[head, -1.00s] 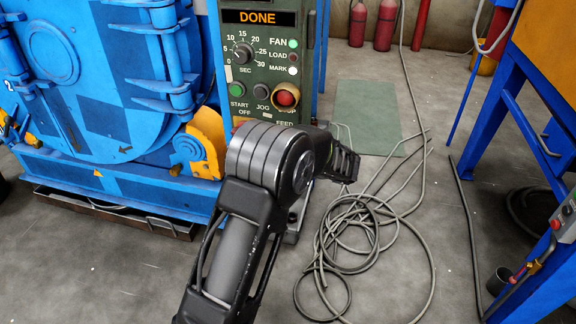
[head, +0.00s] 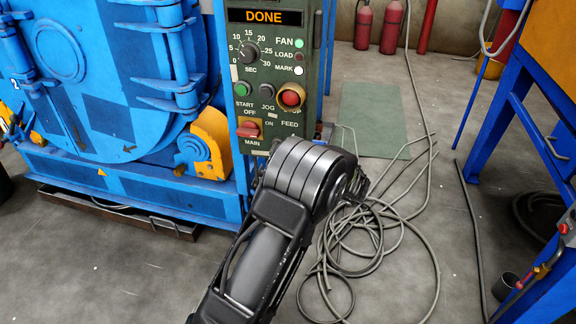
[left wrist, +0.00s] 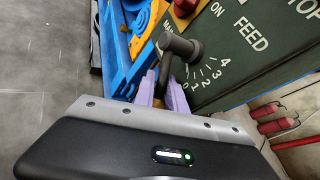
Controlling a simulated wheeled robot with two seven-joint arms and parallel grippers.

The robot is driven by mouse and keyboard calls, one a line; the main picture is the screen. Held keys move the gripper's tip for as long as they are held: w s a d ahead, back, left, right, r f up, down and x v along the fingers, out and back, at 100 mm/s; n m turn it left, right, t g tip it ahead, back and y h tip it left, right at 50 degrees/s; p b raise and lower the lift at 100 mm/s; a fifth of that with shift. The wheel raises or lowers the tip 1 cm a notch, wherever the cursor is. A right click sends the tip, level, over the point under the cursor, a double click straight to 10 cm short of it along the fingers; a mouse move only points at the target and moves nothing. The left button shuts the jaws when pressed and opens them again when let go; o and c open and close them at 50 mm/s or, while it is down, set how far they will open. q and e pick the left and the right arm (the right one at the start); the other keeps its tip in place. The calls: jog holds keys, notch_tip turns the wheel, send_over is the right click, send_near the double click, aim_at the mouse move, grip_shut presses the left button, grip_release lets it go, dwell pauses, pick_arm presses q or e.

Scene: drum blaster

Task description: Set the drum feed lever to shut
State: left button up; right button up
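The drum feed lever (left wrist: 180,45) is a dark knob with a rod, on the green control panel (left wrist: 245,55) beside the FEED label and a 0 to 4 scale. Its rod points down in the left wrist view, near the low end of the scale; I cannot read the exact setting. My left gripper (left wrist: 162,88) has its two pale purple fingers close on either side of the rod and appears shut on it. In the head view the panel (head: 268,70) shows DONE, and my left arm hides the lever and the fingers. My right gripper is out of view.
The blue drum machine (head: 105,120) stands left of the panel. A red MAIN switch (head: 249,130) and a red stop button (head: 291,95) are close above my arm. Loose cables (head: 365,235) lie on the floor at right. A blue frame (head: 500,100) stands far right.

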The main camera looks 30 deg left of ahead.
pick_arm(q)
jog(key=o, duration=0.3)
jog(key=p+v, duration=0.2)
jog(key=v, duration=0.5)
jog(key=shift+s+d+r, duration=0.1)
jog(key=shift+d+r, duration=0.1)
jog(key=shift+d, duration=0.15)
dwell(0.3)
